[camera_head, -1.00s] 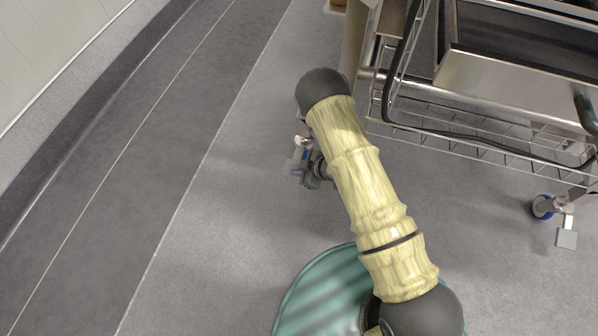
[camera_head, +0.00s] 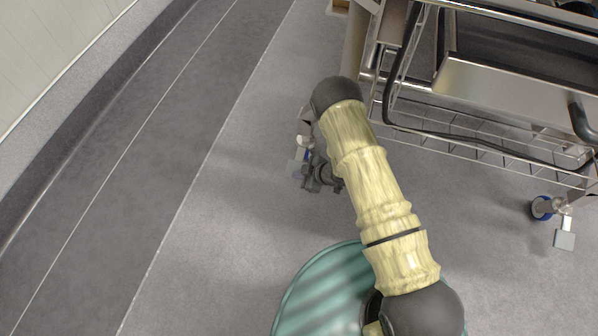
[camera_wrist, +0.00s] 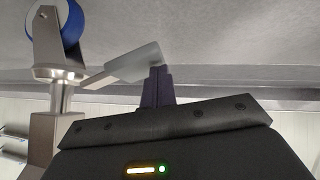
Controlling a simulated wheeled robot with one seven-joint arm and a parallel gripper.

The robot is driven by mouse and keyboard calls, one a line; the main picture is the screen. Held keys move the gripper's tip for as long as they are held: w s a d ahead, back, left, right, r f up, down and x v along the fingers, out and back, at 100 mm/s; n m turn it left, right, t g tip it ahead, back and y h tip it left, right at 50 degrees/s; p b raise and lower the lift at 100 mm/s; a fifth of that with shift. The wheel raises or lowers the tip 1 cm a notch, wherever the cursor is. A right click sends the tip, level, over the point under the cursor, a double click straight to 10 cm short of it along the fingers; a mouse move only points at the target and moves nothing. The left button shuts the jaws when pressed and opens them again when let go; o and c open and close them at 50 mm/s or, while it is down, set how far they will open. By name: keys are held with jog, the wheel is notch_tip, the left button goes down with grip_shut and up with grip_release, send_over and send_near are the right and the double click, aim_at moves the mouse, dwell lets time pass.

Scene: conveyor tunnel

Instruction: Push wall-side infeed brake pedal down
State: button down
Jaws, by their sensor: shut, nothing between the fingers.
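The wall-side brake pedal, a pale metal plate (camera_wrist: 134,64), sticks out from a caster with a blue wheel (camera_wrist: 62,22) in the wrist view. In the head view the pedal (camera_head: 295,168) shows small at the lower left of the cart, partly hidden by my gripper. My gripper (camera_wrist: 158,72) is shut and empty. Its fingertips overlap the pedal's outer end in the wrist view; I cannot tell whether they touch it. In the head view my gripper (camera_head: 311,187) is low by the floor, beside the pedal and caster.
The metal cart (camera_head: 500,85) with a wire shelf and a hanging black cable stands at the upper right. Another caster with a blue wheel (camera_head: 541,208) and pedal (camera_head: 565,240) is at the right. Grey floor is clear on the left, towards the wall (camera_head: 45,45).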

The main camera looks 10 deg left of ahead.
jog(key=shift+s+r+p, duration=0.15)
jog(key=shift+r+p, duration=0.2)
jog(key=shift+p, duration=0.2)
jog(key=s+a+r+p+v, duration=0.1)
jog(key=s+p+v, duration=0.1)
jog(key=p+v, duration=0.6)
jog(key=v, duration=0.3)
jog(key=shift+r, duration=0.4)
jog(key=shift+s+d, duration=0.15)
jog(key=shift+s, duration=0.05)
